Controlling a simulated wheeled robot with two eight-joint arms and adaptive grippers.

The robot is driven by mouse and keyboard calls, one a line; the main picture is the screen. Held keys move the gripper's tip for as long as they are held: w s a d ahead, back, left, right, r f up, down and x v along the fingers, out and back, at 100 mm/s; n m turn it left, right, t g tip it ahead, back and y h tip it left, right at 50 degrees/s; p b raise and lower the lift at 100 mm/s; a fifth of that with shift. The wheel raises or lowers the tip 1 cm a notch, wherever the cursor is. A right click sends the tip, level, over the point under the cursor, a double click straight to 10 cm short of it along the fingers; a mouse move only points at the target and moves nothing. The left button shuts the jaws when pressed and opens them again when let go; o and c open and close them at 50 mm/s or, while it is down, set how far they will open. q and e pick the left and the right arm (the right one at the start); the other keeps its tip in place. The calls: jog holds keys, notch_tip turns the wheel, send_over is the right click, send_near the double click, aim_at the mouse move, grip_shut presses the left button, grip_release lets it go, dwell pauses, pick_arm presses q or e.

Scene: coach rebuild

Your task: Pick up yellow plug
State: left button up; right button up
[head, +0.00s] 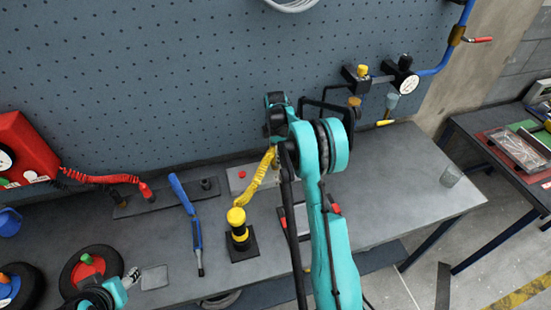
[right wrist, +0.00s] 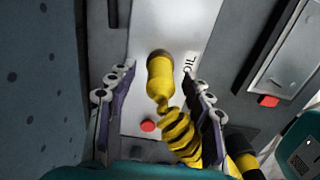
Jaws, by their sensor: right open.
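The yellow plug (right wrist: 160,75) shows in the right wrist view, its tip at a dark round port on a pale panel (right wrist: 140,25) marked "OIL". A yellow coiled hose (right wrist: 180,135) runs from its back end; the hose also shows in the head view (head: 258,178). My right gripper (right wrist: 159,74) is open, with one finger on each side of the plug and gaps between. In the head view my right arm hides most of the plug and the fingertips.
A black and yellow post (head: 238,232) stands on the grey bench (head: 378,180). A blue-handled tool (head: 187,205) and a red coiled hose (head: 100,179) lie to its left. The pegboard wall (head: 150,70) rises close behind. The bench's right side is mostly clear.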

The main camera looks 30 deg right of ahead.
jog(key=shift+f, duration=0.4)
grip_shut()
jog(key=shift+r, duration=0.15)
notch_tip(320, 180, up, 4)
jog(key=shift+r+p, duration=0.1)
jog(key=shift+p, duration=0.25)
jog(key=s+d+r+p, duration=0.3)
jog(key=s+r+p, duration=0.1)
jog(key=s+r, duration=0.7)
jog(key=shift+d+r, duration=0.25)
jog(key=shift+d, duration=0.15)
